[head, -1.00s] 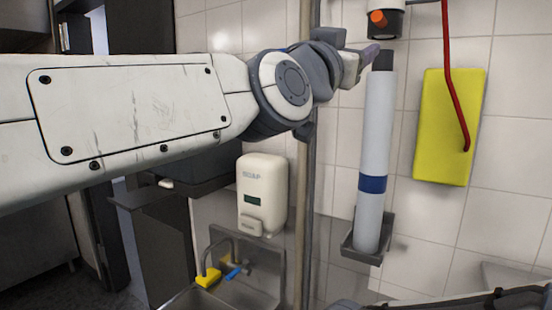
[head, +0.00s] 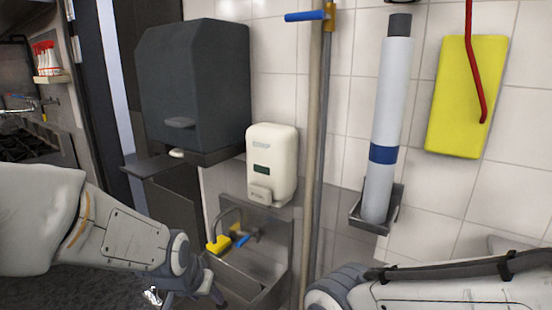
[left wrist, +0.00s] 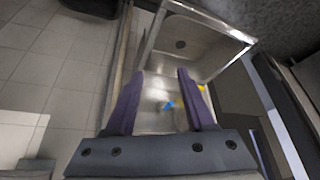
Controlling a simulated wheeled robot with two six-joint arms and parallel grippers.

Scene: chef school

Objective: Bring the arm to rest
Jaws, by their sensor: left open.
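My left arm (head: 125,240) comes in low from the left of the head view. Its gripper (head: 200,295) points downward near the bottom edge, beside the metal sink (head: 262,262). In the left wrist view the two purple fingers of the left gripper (left wrist: 162,78) are apart with nothing between them. The sink basin (left wrist: 205,42) lies beyond the fingers there. Part of my right arm (head: 440,290) shows at the lower right of the head view; its gripper is out of view.
A soap dispenser (head: 272,165), a dark dispenser box (head: 192,90) and a yellow board (head: 466,95) are on the tiled wall. A pale cylinder with a blue band (head: 390,115) stands in a wall holder (head: 390,215). A faucet (head: 228,217) rises at the sink.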

